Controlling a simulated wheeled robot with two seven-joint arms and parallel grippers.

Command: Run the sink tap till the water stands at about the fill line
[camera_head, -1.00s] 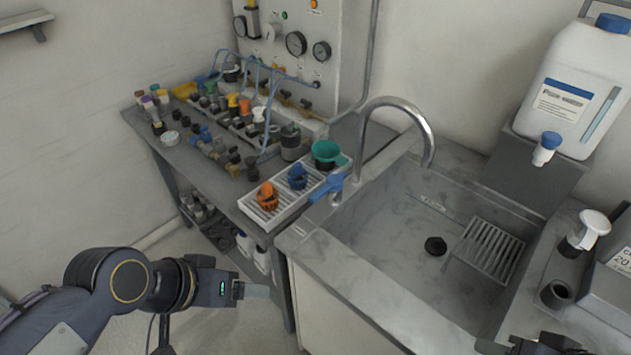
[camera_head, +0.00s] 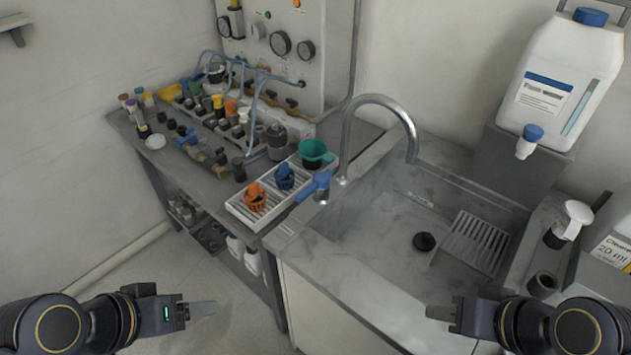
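The sink (camera_head: 375,245) is a grey basin with a dark round drain plug or hole (camera_head: 425,241) and no water that I can make out. A faint mark, perhaps the fill line (camera_head: 420,197), runs along its back wall. The curved metal tap (camera_head: 381,99) stands at the sink's left rear, with a blue lever (camera_head: 306,187) beside its base. My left gripper (camera_head: 205,309) is over the floor at lower left, away from the tap. My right gripper (camera_head: 436,312) is over the sink's front edge, empty. Finger gaps are not clear on either.
A slatted rack (camera_head: 472,241) lies in the sink's right part. A white tray (camera_head: 240,213) with orange, blue and green items sits left of the tap.

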